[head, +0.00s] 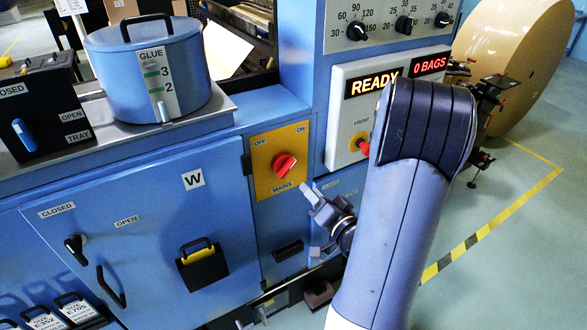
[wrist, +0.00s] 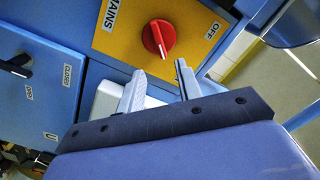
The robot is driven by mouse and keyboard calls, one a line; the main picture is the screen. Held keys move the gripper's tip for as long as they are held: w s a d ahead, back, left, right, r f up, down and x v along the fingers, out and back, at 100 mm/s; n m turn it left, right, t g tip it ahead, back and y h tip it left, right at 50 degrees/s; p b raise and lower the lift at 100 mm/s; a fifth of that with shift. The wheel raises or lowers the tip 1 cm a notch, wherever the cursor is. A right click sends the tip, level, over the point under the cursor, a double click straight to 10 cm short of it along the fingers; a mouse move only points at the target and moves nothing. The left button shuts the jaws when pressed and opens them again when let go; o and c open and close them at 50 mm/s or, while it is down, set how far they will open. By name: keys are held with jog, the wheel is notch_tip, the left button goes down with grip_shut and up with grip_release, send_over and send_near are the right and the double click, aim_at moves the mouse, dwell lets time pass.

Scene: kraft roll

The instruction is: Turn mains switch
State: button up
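The mains switch is a red rotary knob (head: 285,165) on a yellow plate (head: 264,186) marked OFF at upper left, ON at upper right and MAINS below. My gripper (head: 312,221) is to the lower right of the knob in the head view. Its two fingers (wrist: 158,72) are apart and empty, not touching the knob.
Right of the plate is a panel with a READY display (head: 374,82) and a red button (head: 363,147). A blue glue pot (head: 150,70) stands at upper left. A cabinet door (head: 150,235) with a handle is at lower left. A large kraft roll (head: 520,60) stands behind my arm.

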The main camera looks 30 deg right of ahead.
aim_at(290, 168)
jog(key=w+p, duration=0.1)
jog(key=w, duration=0.4)
jog(key=w+p, duration=0.1)
jog(key=w, duration=0.3)
jog(key=shift+w+a, duration=0.2)
jog(key=shift+w, duration=0.2)
jog(key=shift+c, duration=0.2)
grip_shut()
